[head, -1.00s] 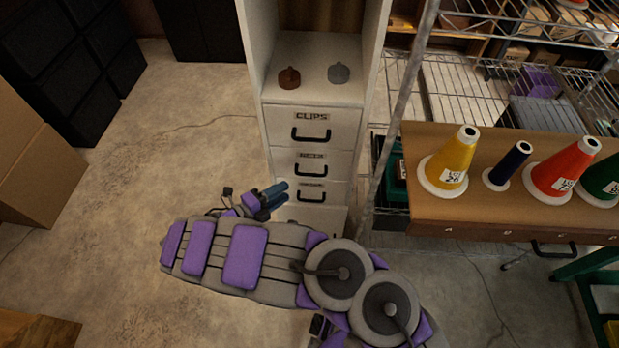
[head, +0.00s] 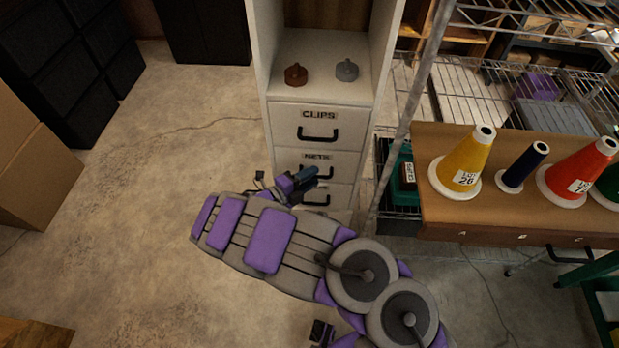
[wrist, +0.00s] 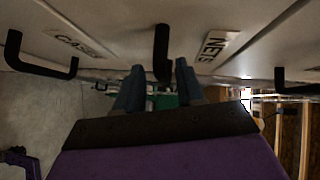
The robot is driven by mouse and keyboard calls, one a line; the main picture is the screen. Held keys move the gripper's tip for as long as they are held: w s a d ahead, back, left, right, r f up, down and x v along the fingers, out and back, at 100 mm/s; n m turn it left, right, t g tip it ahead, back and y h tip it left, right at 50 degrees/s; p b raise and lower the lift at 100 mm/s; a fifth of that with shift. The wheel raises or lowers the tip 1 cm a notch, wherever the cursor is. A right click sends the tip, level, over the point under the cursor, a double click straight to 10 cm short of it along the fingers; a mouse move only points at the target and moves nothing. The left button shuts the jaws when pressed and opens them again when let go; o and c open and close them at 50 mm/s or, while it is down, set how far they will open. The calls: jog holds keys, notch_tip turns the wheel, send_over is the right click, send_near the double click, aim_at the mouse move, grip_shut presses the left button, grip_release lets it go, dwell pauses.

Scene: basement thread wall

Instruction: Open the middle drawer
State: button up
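The white drawer cabinet (head: 278,140) stands upright at centre in the head view. Its top drawer is labelled CLIPS (head: 320,116), and the middle drawer is labelled NETS (head: 318,157). All drawers look closed. My gripper (head: 312,178) is in front of the middle drawer and partly covers its dark handle. In the wrist view my gripper (wrist: 159,85) is open, with one finger on each side of the middle drawer's handle (wrist: 162,45). Contact cannot be told. The NETS label (wrist: 213,47) is to its right. A lower drawer's handle (wrist: 40,58) shows at left.
A brown cap-like object (head: 295,75) and a grey one (head: 346,71) sit in the cabinet's open compartment. A wooden bench (head: 440,210) with thread cones stands at right, beside a wire rack (head: 470,90). Cardboard boxes (head: 35,175) are at left. The floor between is clear.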

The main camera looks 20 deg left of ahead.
jog(key=shift+d+r, duration=0.2)
jog(key=shift+d, duration=0.4)
grip_shut()
jog(key=shift+a, duration=0.1)
jog(key=shift+a+f, duration=0.1)
jog(key=shift+s, duration=0.15)
